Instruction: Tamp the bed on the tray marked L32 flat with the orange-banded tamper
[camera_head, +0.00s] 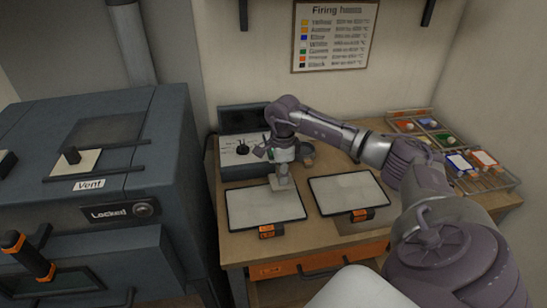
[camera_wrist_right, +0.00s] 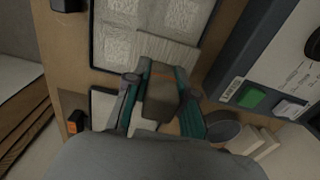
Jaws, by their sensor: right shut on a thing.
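My right gripper (camera_head: 281,160) is shut on the tamper (camera_head: 280,182), whose pale foot is at the far right corner of the left tray (camera_head: 232,226). In the right wrist view the tamper's brown handle (camera_wrist_right: 161,98) stands between the fingers of my right gripper (camera_wrist_right: 158,98), with a thin reddish band near its far end. Its pale ribbed foot (camera_wrist_right: 167,50) overlaps the tray's white, patchy bed (camera_wrist_right: 120,35); I cannot tell whether it touches. A second tray (camera_head: 348,192) lies to the right. Both have orange tags, too small to read. My left gripper is out of view.
A control box (camera_head: 240,150) with a dial stands behind the left tray. A grey cup (camera_head: 307,152) stands behind the gap between the trays. A large kiln (camera_head: 90,160) marked Locked stands at the left.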

